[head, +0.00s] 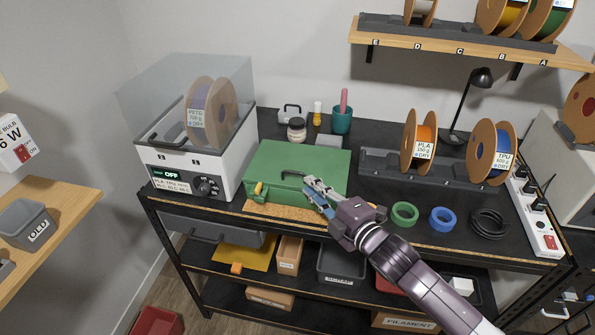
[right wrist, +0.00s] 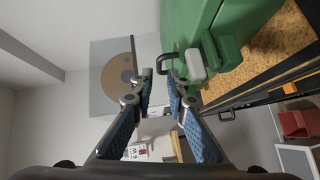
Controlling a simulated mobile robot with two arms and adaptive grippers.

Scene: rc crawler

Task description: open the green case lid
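The green case (head: 298,168) stands on the black bench top with its lid down. My right gripper (head: 311,187) is at the front right of the case, close to the handle. In the right wrist view the fingers of my right gripper (right wrist: 160,76) are apart, with the dark handle (right wrist: 168,58) just past their tips and a pale latch (right wrist: 195,66) beside them. I cannot tell whether they touch. My left gripper is not in view.
A cork mat (head: 290,212) lies under the case front. A white dryer with a clear cover (head: 180,170) stands left. Green tape (head: 405,205) and blue tape (head: 442,212) lie right. A spool rack (head: 380,164) is behind them. Jars and a cup stand behind the case.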

